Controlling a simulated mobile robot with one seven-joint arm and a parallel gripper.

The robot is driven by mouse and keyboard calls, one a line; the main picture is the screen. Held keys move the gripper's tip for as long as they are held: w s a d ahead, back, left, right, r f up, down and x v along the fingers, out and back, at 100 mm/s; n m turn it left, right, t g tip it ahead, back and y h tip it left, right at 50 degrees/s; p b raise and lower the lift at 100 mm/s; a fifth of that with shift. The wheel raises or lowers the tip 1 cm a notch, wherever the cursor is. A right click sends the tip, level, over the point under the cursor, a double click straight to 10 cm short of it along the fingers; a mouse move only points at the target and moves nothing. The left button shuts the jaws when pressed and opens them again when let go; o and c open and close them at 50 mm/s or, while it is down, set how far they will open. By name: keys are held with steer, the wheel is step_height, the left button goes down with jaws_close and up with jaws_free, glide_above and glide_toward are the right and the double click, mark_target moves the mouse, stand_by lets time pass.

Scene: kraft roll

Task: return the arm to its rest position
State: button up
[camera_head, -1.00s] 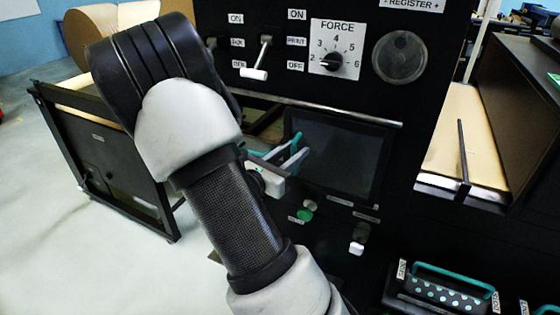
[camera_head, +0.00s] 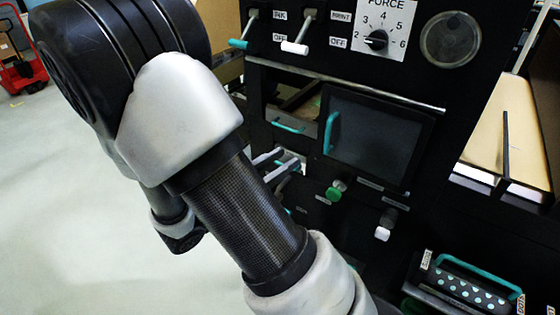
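My arm (camera_head: 245,215) fills the left and lower middle, with its black elbow at upper left and its grey and carbon links running down to the bottom edge. My gripper (camera_head: 287,158) shows only partly behind the forearm, in front of the black machine. Its two pale fingers look spread, with a gap between them and nothing seen held. They appear left of and below the teal handle (camera_head: 331,132) of the dark window door (camera_head: 377,140). The rest of the gripper is hidden.
The machine panel carries a teal-tipped lever (camera_head: 239,44), a white-tipped lever (camera_head: 296,48), a FORCE dial (camera_head: 376,40), a green knob (camera_head: 335,190) and a white knob (camera_head: 383,233). A dotted roller with a teal handle (camera_head: 482,272) sits lower right. Open floor (camera_head: 70,220) lies left.

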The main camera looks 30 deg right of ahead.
stand_by(0.4)
steer(key=s+r+m+g+y+p, duration=0.3)
steer(key=s+m+y, duration=0.2)
steer(key=s+m, duration=0.2)
steer(key=s+r+m+g+y+p, duration=0.2)
steer(key=s+r+m+g+y, duration=0.15)
steer(key=s+m, duration=0.35)
steer(key=a+r+m+t+y+p, duration=0.3)
steer(key=a+r+m+t+y, duration=0.3)
steer(key=r, duration=0.5)
steer(key=w+a+m+y, duration=0.1)
steer(key=a+m+y, duration=0.1)
steer(key=a, duration=0.1)
steer(key=shift+a, duration=0.15)
